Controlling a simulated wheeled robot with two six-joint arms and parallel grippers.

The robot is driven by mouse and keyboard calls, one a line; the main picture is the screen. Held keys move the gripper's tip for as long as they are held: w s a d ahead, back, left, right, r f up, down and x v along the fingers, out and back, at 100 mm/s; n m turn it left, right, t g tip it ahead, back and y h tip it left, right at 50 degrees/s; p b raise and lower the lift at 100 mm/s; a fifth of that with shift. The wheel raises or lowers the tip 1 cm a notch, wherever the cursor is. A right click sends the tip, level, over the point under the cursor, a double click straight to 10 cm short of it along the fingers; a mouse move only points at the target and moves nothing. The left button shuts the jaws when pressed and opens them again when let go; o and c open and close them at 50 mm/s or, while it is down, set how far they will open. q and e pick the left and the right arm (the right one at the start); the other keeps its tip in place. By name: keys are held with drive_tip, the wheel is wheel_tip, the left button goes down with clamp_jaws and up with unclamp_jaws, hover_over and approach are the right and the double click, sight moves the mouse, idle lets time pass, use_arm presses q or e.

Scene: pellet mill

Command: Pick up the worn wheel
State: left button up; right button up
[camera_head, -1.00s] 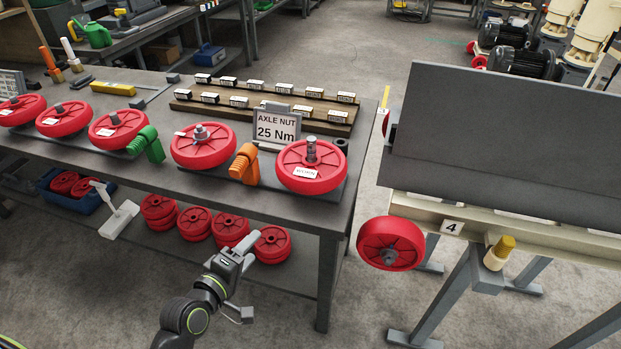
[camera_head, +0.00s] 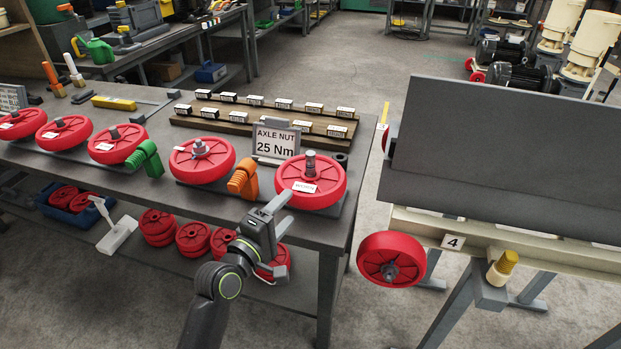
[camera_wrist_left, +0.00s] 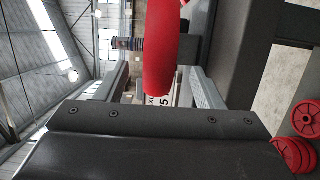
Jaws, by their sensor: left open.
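The worn wheel (camera_head: 309,187) is red with a white label marked WORN and lies flat on a dark plate at the right end of the bench, a grey axle stub standing up from it. My left gripper (camera_head: 287,234) is open and empty at the bench's front edge, just in front of and below this wheel. In the left wrist view, the wheel (camera_wrist_left: 162,50) shows edge-on between the two spread fingers, with its stub to the left. I cannot tell how deep it is between them. My right gripper is not in view.
More red wheels (camera_head: 202,160) line the bench (camera_head: 130,190). Red wheels (camera_head: 157,225) are stacked below. A stand with a hanging wheel (camera_head: 391,259) is right.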

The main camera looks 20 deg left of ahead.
sight(291, 202)
use_arm(q)
drive_tip(key=shift+a+p+x, duration=0.1)
drive_tip(key=shift+p+x, duration=0.1)
drive_tip(key=shift+x, duration=1.4)
drive_tip(key=shift+a+p+x, duration=0.15)
drive_tip(key=shift+x, duration=1.45)
drive_tip(key=shift+w, duration=0.1)
drive_tip(key=shift+c, duration=0.3)
clamp_jaws()
drive_tip(key=shift+r, duration=0.1)
